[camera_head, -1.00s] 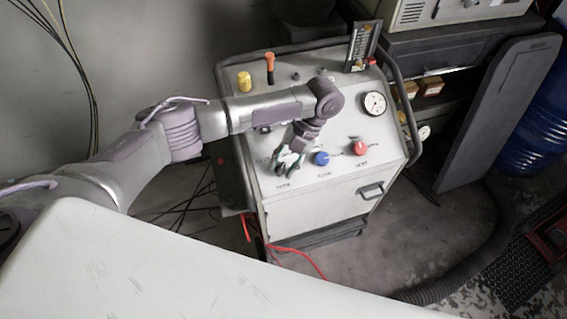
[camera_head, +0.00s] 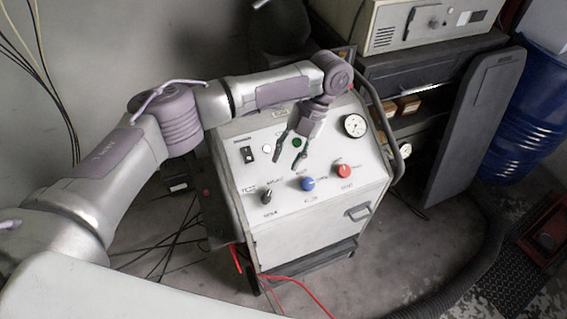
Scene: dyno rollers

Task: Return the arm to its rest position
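My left arm reaches in from the left, over the white control cabinet (camera_head: 320,220). My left gripper (camera_head: 287,158) hangs above the sloping panel with its two dark fingers spread apart and nothing between them. It is above a black knob (camera_head: 267,196), a blue knob (camera_head: 308,184) and a red knob (camera_head: 343,170), apart from all of them. My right gripper is not in view.
A round gauge (camera_head: 355,126) sits at the panel's right. A black rocker switch (camera_head: 247,154) is at its left. A dark leaning board (camera_head: 478,125) and a blue barrel (camera_head: 535,115) stand at right. A red cable (camera_head: 300,289) lies on the floor.

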